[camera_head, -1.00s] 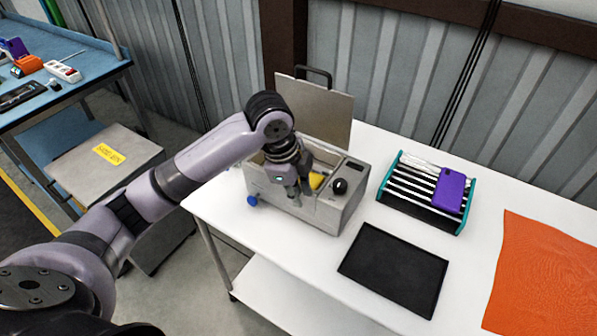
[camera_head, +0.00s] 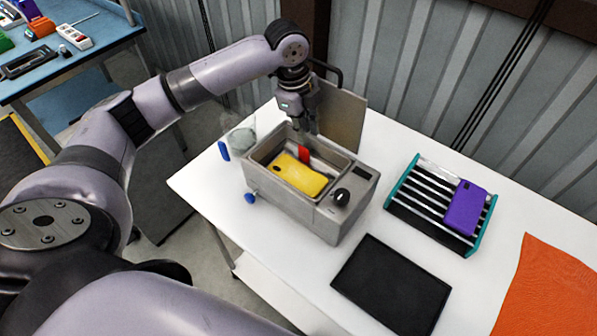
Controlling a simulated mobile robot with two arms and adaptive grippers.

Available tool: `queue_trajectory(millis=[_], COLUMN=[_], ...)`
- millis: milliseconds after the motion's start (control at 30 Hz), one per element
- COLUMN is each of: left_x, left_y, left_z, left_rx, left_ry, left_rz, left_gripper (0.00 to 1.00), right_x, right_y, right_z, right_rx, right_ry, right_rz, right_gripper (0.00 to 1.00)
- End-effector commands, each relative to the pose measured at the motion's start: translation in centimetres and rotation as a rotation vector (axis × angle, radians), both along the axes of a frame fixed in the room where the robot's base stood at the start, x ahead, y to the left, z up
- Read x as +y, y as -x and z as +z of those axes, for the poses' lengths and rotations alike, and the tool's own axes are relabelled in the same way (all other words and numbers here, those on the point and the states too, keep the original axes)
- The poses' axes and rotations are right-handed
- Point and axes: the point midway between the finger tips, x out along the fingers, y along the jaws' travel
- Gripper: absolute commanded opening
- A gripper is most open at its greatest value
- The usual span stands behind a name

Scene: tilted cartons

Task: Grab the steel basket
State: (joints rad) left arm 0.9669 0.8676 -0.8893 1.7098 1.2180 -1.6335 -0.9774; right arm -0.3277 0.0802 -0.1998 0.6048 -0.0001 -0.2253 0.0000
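A grey box-shaped bath (camera_head: 290,208) with a raised lid stands on the white table. What looks like the steel basket (camera_head: 322,167) sits in its open tub; its edges are hard to tell from the tub walls. A yellow phone case (camera_head: 298,175) lies inside it. A small red upright piece (camera_head: 304,153) shows at the back of the tub, perhaps a handle grip. My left gripper (camera_head: 308,127) points down just above this red piece, in front of the lid. Its finger gap is too small to judge. My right gripper is out of view.
A purple phone case (camera_head: 464,207) rests on a teal-sided rack (camera_head: 403,192). A black tray (camera_head: 392,284) and an orange cloth (camera_head: 546,285) lie on the white table (camera_head: 205,187). A greyish round item (camera_head: 241,139) stands left of the bath. The raised lid (camera_head: 345,117) stands behind my gripper.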

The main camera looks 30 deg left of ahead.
Motion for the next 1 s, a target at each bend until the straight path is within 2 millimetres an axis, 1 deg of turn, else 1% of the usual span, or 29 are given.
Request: queue_trajectory(millis=[33,67,133,200,300,367,500,600,700,933,1000], left_x=[-0.1,-0.1,-0.2,-0.3,-0.3,-0.4,-0.5,-0.7,-0.7,-0.7,-0.7], left_y=[0.0,-0.1,-0.2,-0.3,-0.4,-0.4,-0.4,-0.6,-0.8,-0.8,-0.8], left_z=[-0.8,-1.2,-2.1,-2.6,-3.1,-3.6,-5.5,-7.1,-7.9,-8.2,-8.1], left_rx=[0.004,0.004,0.002,0.002,0.001,0.002,0.004,0.002,-0.001,-0.001,-0.001], left_ry=[0.0,0.0,0.0,0.0,-0.001,-0.001,0.0,0.0,0.0,-0.001,-0.001], left_rz=[0.0,0.0,0.001,0.001,0.001,0.001,0.0,0.001,0.001,0.0,0.0], left_gripper=[0.17,0.17,0.17,0.17,0.17,0.17,0.17,0.17,0.17,0.17,0.13], right_x=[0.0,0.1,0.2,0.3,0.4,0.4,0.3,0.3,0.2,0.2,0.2], right_y=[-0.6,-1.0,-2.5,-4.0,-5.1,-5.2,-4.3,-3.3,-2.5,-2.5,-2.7], right_z=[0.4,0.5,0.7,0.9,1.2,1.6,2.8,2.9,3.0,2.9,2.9], right_rx=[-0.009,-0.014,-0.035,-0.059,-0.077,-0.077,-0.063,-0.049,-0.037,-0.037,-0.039], right_ry=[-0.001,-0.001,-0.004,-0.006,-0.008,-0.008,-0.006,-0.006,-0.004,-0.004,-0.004], right_rz=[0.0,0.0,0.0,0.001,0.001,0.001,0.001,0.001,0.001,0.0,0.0], right_gripper=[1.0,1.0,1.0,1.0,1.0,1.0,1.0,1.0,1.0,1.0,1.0])
